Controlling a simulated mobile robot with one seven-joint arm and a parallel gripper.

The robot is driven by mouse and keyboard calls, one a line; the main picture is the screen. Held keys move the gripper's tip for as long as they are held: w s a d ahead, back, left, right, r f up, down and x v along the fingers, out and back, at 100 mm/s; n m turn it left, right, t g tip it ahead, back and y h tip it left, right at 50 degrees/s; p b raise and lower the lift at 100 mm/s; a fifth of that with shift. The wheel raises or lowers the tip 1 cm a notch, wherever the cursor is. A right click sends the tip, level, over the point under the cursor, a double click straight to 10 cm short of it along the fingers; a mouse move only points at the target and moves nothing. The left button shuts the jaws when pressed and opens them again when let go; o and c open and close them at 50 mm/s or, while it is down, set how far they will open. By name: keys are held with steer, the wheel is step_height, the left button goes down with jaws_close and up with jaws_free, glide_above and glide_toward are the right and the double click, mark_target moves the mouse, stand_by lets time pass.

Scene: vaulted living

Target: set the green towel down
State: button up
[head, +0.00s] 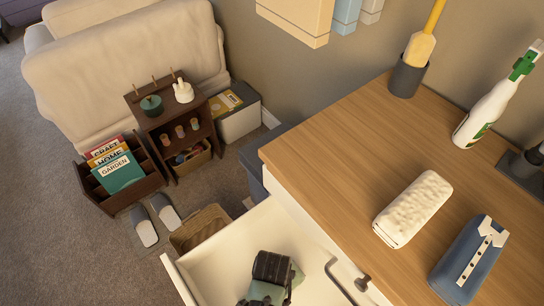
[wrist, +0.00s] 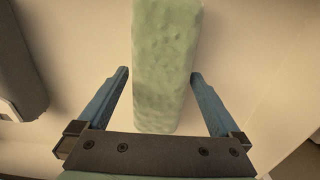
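The green towel (wrist: 165,65) is a pale green, long, rolled shape in the wrist view. It lies on a pale surface, which looks like the floor of the open white drawer. My gripper (wrist: 159,74) has its two blue fingers apart, one on each side of the towel's near end. A gap shows at the left finger; the right fingertip is very close to the towel, and I cannot tell if it touches. In the head view my arm's end is over the open drawer (head: 215,262) and hides most of what is beneath it.
The wooden countertop (head: 345,135) holds a white rolled towel (head: 413,208), a blue folded shirt-like item (head: 468,262), a spray bottle (head: 487,112) and a grey cup (head: 408,76) with a brush. A wicker basket (head: 200,228) and slippers (head: 157,218) are on the floor beside the drawer.

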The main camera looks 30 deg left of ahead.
steer(key=shift+r, duration=0.1)
step_height(320, 180, up, 12)
steer(key=p, duration=0.2)
steer(key=shift+p, duration=0.35)
stand_by(0.3)
